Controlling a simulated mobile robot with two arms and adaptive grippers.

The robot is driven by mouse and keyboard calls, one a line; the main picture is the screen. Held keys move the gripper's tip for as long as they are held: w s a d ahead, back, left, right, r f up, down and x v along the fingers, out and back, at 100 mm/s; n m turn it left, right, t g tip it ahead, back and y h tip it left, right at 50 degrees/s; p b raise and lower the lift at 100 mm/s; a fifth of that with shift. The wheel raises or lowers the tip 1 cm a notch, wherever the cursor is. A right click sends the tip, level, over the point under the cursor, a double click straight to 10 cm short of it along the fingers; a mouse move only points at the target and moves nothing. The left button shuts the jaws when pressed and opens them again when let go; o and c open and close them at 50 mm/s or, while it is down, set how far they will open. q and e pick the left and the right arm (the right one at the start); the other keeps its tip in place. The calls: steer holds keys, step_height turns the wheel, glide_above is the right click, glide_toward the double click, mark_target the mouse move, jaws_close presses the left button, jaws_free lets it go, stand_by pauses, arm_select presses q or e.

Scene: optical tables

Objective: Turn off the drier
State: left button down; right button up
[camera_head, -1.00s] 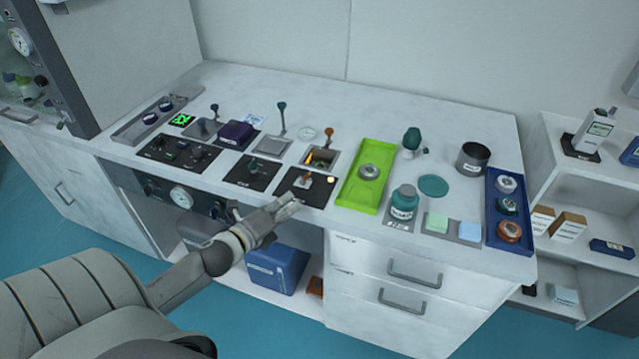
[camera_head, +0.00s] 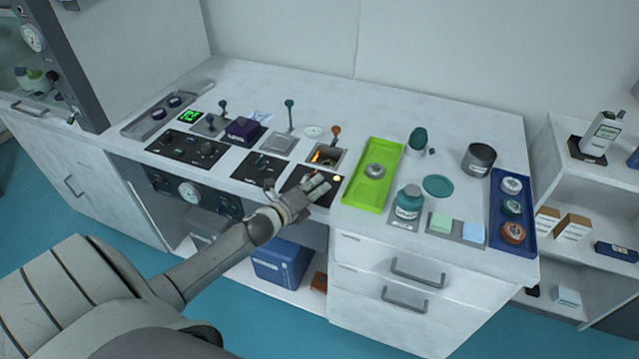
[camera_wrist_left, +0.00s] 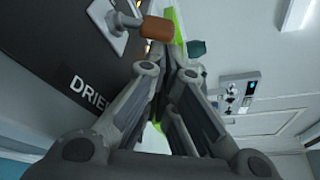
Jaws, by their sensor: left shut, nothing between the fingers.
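The drier panel is a dark plate marked "DRIE…" in the left wrist view (camera_wrist_left: 50,68); it also shows at the bench's front edge in the head view (camera_head: 297,180). Its switch has a pale base plate and a metal stem with a brown-orange knob (camera_wrist_left: 157,28). A small pale-yellow light (camera_head: 337,178) glows at the panel's right corner. My left gripper (camera_head: 320,184) is shut and empty over the panel, its fingers covering much of it and the switch in the head view. In the left wrist view the knob is just beyond the fingertips; I cannot tell whether they touch. My right gripper is not in view.
Left of the drier is another dark switch panel (camera_head: 258,167). Behind it is a recessed box (camera_head: 326,157) with an orange glow and an upright orange-knobbed lever (camera_head: 335,132). A green tray (camera_head: 372,180) lies close to the right. Drawers (camera_head: 400,280) are below.

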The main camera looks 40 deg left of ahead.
mark_target(311, 176)
arm_select(q)
steer(key=shift+w+f, duration=0.1)
steer(key=shift+w, duration=0.15)
steer(key=shift+a+r+n+t+b, duration=0.15)
steer(key=shift+r+n+t+b, duration=0.15)
steer(key=shift+n, duration=0.3)
stand_by(0.3)
steer(key=shift+s+a+r+n+t+h+b, duration=0.1)
steer(key=shift+a+r+n+t+h+b, duration=0.1)
steer(key=shift+n+b, duration=0.3)
steer(key=shift+s+a+r+n+t+h+b, duration=0.1)
steer(key=shift+a+n+t+h+b, duration=0.1)
steer(key=shift+n, duration=0.5)
steer(key=n, duration=0.1)
steer(key=a+r+n+t+b, duration=0.1)
steer(key=n, duration=0.1)
steer(key=shift+s+a+r+n, duration=0.1)
steer(key=shift+a+n, duration=0.05)
steer(key=shift+n, duration=0.15)
